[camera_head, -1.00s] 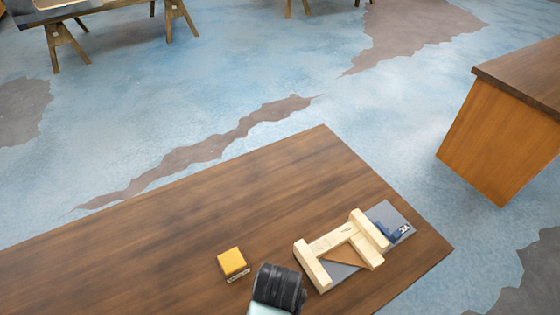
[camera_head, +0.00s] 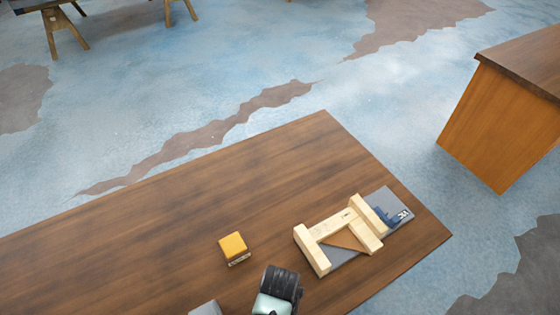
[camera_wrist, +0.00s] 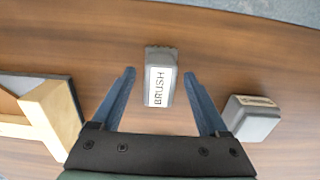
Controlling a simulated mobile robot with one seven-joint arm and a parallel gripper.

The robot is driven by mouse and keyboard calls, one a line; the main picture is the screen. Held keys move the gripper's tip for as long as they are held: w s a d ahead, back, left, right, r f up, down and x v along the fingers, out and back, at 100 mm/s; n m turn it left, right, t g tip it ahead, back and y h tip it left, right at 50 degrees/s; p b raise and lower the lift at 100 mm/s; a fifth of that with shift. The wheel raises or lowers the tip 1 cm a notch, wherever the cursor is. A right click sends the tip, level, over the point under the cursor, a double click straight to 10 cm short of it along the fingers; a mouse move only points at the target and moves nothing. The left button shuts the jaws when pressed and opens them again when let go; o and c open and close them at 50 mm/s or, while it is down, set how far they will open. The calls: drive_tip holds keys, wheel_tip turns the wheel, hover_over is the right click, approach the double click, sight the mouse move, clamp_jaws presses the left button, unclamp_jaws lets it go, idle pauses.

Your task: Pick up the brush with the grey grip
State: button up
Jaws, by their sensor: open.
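The brush (camera_wrist: 160,82) shows in the wrist view as a grey block with a white label reading "BRUSH" and a ragged upper end. It lies on the wooden table between the two blue-grey fingers of my gripper (camera_wrist: 158,73). The fingers are open, with gaps visible on both sides of the brush. Whether they are down at its height I cannot tell. In the head view I cannot make out the brush or the fingertips; a black part of my arm shows at the bottom.
A second grey block (camera_wrist: 251,117) lies right of the fingers. A pale wooden frame (camera_wrist: 45,115) is on the left, also in the head view (camera_head: 345,228). A yellow block (camera_head: 234,247) and part of a grey block (camera_head: 205,308) sit on the table (camera_head: 150,235).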

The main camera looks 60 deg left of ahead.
clamp_jaws()
drive_tip(key=shift+r, duration=0.15)
wheel_tip(320, 180, up, 10)
drive_tip(key=shift+f, duration=0.1)
idle(0.6)
drive_tip(key=c, duration=0.7)
unclamp_jaws()
clamp_jaws()
